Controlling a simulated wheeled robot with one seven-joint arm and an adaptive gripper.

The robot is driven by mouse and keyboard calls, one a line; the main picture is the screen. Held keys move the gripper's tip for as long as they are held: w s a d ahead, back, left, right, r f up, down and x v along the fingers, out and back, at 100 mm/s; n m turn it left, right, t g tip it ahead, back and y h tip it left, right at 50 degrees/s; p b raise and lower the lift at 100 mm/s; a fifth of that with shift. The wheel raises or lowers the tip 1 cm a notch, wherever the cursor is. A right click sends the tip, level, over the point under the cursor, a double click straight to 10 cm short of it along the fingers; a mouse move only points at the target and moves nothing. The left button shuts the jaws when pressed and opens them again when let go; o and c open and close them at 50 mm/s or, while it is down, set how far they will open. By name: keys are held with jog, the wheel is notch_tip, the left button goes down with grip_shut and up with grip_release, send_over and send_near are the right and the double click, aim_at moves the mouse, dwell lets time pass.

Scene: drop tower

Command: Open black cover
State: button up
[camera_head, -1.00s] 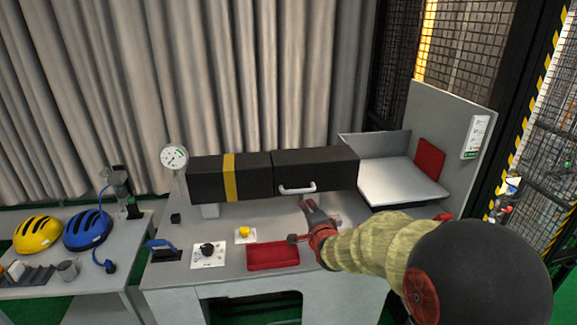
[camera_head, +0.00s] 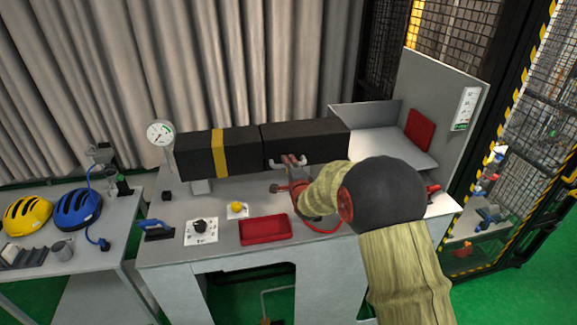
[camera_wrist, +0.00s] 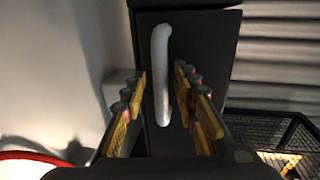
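The black cover (camera_head: 325,142) is the right section of a long black box on the grey workbench, and it is closed. A light grey handle (camera_head: 276,164) is on its front face. In the wrist view the black cover (camera_wrist: 217,55) fills the middle, with the handle (camera_wrist: 161,75) running up and down between my two fingers. My gripper (camera_wrist: 160,105) is open, one finger on each side of the handle, with gaps visible. In the head view my gripper (camera_head: 284,172) is at the handle and partly hides it.
A red tray (camera_head: 265,230), a yellow button (camera_head: 236,207) and a black knob (camera_head: 200,227) lie on the bench front. A gauge (camera_head: 160,133) stands left of the box. A grey metal tray (camera_head: 385,150) adjoins its right end. Helmets (camera_head: 78,208) rest on the left table.

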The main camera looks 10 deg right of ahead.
jog(key=shift+c, duration=0.8)
grip_shut()
